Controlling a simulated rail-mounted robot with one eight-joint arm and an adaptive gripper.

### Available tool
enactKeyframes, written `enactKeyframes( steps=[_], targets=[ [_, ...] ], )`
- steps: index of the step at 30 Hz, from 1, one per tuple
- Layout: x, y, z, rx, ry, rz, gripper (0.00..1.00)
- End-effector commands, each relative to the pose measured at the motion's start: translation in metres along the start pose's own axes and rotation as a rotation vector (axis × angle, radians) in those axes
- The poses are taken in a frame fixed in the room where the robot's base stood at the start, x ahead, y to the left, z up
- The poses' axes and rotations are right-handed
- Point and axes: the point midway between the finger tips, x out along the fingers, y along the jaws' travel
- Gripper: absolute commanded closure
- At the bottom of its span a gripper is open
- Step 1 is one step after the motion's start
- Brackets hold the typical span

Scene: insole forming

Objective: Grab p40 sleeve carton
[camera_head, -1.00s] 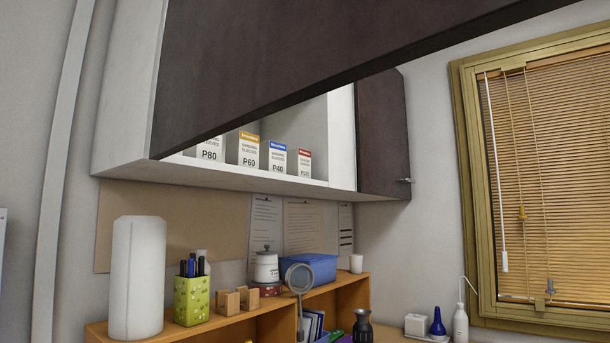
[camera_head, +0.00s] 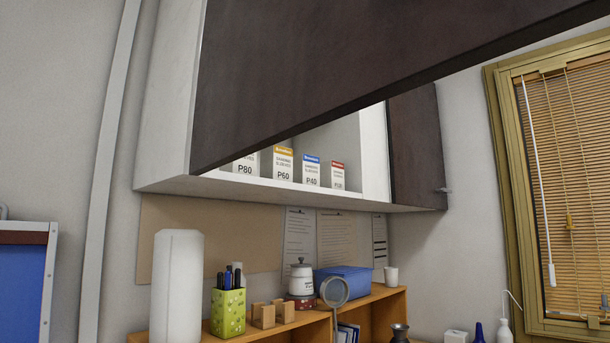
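The P40 sleeve carton (camera_head: 311,171) is a small white box with a blue top band. It stands upright on the floor of the white wall cabinet (camera_head: 165,165), between the yellow-banded P60 carton (camera_head: 283,165) on its left and a red-banded carton (camera_head: 338,175) on its right. The P80 carton (camera_head: 246,165) stands at the far left of the row, its top hidden behind the dark cabinet door (camera_head: 330,60). My gripper is not in view.
The dark door slants across the cabinet's upper front. Another dark door (camera_head: 418,150) stands at the cabinet's right end. Below, a wooden shelf (camera_head: 392,304) bears a white cylinder (camera_head: 178,285), a green pen holder (camera_head: 228,312) and a blue bin (camera_head: 342,282). A window (camera_head: 565,190) is at right.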

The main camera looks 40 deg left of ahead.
Motion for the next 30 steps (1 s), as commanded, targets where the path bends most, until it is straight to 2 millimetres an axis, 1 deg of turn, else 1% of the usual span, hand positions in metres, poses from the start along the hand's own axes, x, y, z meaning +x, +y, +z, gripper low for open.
enactKeyframes(
  steps=[8,19,30],
  targets=[
    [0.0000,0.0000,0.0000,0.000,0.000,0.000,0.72],
    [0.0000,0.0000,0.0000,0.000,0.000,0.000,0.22],
    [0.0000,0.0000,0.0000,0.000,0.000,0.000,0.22]
  ],
)
